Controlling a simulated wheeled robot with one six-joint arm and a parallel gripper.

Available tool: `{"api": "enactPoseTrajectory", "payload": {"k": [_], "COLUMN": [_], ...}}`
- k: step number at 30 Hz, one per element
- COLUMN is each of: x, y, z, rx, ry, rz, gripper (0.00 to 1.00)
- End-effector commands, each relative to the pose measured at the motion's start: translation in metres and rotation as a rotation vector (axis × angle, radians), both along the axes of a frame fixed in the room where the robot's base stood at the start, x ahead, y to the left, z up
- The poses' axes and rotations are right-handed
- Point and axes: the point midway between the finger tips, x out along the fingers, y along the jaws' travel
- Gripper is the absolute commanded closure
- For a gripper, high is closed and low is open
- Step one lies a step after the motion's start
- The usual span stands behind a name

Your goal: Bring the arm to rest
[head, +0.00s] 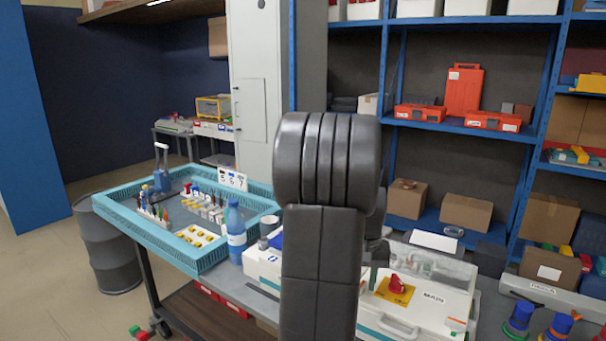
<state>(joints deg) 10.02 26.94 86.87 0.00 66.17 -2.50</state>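My arm (322,220) rises through the middle of the head view as a thick dark grey column with a rounded, ribbed top. It hides a large part of the bench behind it. My gripper does not show; no fingertips can be made out anywhere in the view. Whether it holds anything cannot be seen.
A teal tray (140,228) with small tools and parts stands left of my arm. A blue bottle (236,235) stands at its right side. A white case marked MAIN (440,303), with a red switch, lies right. Blue shelving (440,126) stands behind.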

Motion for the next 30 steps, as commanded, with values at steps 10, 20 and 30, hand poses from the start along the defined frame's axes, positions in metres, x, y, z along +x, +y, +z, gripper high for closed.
{"api": "enactPoseTrajectory", "payload": {"k": [10, 20, 30], "x": [-0.0001, 0.0002, 0.0], "y": [0.0, 0.0, 0.0], "z": [-0.0016, -0.0021, -0.0023], "rx": [0.0, 0.0, -0.002], "ry": [-0.001, -0.001, -0.001], "rz": [0.282, 0.552, 0.83], "gripper": [0.67, 0.67, 0.67]}}
